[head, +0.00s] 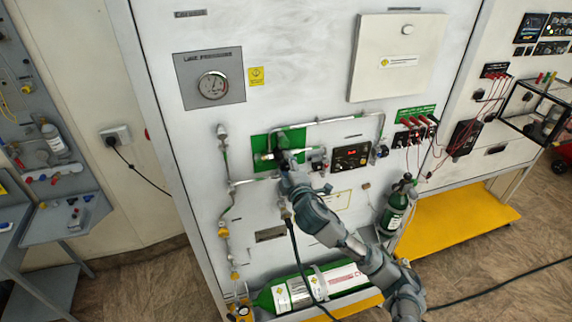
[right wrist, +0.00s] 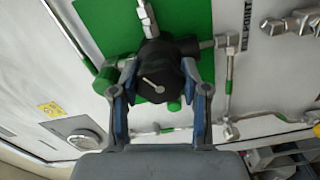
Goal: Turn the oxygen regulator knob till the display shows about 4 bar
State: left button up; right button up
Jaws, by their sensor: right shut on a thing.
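The black regulator knob (right wrist: 158,84) with a white pointer mark sits in front of the green panel (right wrist: 108,22) in the right wrist view. My right gripper (right wrist: 160,92) has a finger on each side of the knob and is shut on it. In the head view my right gripper (head: 285,165) reaches the green panel (head: 261,141), and the arm hides most of the knob. The display (head: 351,156) is a black box with small red digits, right of the panel; the digits are too small to read. My left gripper is not in view.
Metal pipes (head: 330,119) run around the panel. A round gauge (head: 213,85) is at upper left. Red cables (head: 432,122) and a small green cylinder (head: 394,212) are at right. A large green cylinder (head: 284,293) lies low on the panel's front.

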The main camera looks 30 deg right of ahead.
jog(key=shift+f+m, duration=0.25)
jog(key=shift+m, duration=0.65)
jog(key=o, duration=1)
jog(key=shift+o, duration=0.7)
jog(key=shift+w+d, duration=0.15)
jog(key=shift+d, duration=0.05)
jog(key=v, duration=0.7)
jog(key=shift+s, duration=0.2)
jog(key=shift+f, duration=0.1)
